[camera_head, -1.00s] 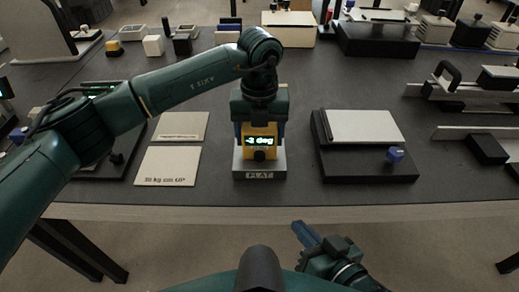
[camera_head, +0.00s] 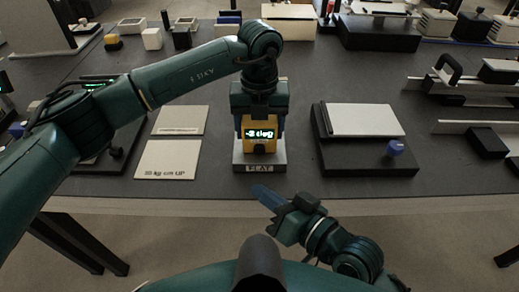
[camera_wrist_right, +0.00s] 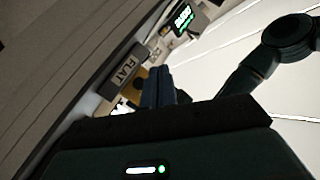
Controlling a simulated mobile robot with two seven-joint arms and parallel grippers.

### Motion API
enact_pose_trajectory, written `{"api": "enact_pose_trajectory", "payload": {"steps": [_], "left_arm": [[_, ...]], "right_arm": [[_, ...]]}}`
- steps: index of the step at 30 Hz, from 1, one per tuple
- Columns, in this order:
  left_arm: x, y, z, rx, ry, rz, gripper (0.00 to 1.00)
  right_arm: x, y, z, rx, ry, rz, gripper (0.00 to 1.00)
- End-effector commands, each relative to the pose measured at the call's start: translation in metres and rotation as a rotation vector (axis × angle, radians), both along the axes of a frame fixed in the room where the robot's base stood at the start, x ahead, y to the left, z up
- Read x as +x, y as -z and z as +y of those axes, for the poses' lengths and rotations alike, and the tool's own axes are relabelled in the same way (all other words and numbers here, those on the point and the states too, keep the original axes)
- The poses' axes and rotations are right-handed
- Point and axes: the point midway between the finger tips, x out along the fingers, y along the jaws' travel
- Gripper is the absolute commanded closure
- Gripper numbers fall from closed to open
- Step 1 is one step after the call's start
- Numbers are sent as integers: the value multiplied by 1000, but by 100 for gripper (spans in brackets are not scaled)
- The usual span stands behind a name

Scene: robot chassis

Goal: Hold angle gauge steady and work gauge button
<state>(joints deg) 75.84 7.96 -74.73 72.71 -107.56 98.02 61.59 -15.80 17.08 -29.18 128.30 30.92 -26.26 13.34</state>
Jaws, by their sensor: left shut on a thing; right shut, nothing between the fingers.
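The yellow angle gauge (camera_head: 261,136) stands on a grey block labelled FLAT (camera_head: 259,167) near the table's front edge. Its green display is lit and blurred, and a dark round button (camera_head: 260,149) sits below it. My left gripper (camera_head: 260,122) is shut on the gauge from above, with a finger on each side. My right gripper (camera_head: 262,194) is shut and empty, in front of the table edge and below the FLAT block, apart from the gauge. In the right wrist view its closed fingers (camera_wrist_right: 158,86) partly hide the yellow gauge, and the FLAT label (camera_wrist_right: 126,69) shows beside them.
Two pale cards (camera_head: 168,158) lie left of the gauge. Metal rails (camera_head: 465,125) lie further right. Bare table separates the gauge from its neighbours.

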Motion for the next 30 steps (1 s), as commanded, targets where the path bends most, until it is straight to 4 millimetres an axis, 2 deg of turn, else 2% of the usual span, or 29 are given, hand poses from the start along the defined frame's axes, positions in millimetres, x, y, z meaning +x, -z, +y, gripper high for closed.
{"api": "enact_pose_trajectory", "payload": {"steps": [1, 6, 13, 19, 30], "left_arm": [[-2, 6, 1, 6, 0, 9, 65], [-2, 6, 1, 6, 0, 9, 65], [-2, 6, 1, 7, 0, 9, 65], [-2, 6, 1, 7, 0, 9, 65], [-2, 6, 1, 7, 0, 9, 65]], "right_arm": [[9, 0, 0, 0, 1, -2, 100], [33, 0, 0, -1, 0, -2, 100], [59, 0, 0, -1, 0, -1, 100], [69, 0, 0, 0, 0, 0, 100], [70, 0, 0, -1, -1, 1, 100]]}}
